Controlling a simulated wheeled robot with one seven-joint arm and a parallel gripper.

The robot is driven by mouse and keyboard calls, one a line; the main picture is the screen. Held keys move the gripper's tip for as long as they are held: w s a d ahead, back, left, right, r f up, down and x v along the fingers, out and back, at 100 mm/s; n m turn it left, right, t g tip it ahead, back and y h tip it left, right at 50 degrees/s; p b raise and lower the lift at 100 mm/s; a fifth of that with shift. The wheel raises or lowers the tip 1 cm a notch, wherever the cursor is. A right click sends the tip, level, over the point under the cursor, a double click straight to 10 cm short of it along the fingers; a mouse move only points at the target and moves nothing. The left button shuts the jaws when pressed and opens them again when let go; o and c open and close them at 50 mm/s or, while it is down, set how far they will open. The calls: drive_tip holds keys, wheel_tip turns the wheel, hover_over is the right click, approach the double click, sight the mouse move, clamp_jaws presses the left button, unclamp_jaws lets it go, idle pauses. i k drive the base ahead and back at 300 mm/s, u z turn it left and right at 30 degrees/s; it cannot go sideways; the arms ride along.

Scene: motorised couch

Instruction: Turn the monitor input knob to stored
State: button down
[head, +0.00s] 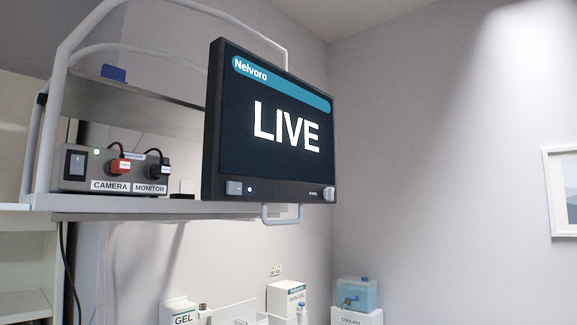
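The monitor (271,122) hangs at the centre of the head view and shows the word LIVE under a teal Nelvoro bar. A small light-coloured knob (328,194) sits at the lower right corner of its bezel. The knob's pointer and any position marks are too small to read. A grey button (234,188) and a small white light (250,189) are at the lower left of the bezel. A pale handle (283,220) hangs below the monitor. My gripper is not in view.
A grey box (112,170) labelled CAMERA and MONITOR stands on the shelf (130,206) left of the monitor, with red and black plugs. A pale tube frame (60,75) rises around the shelf.

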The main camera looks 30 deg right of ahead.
sight(328, 194)
drive_tip(key=k, duration=1.15)
drive_tip(key=z, duration=0.95)
drive_tip(key=i, duration=1.9)
drive_tip(key=u, duration=0.95)
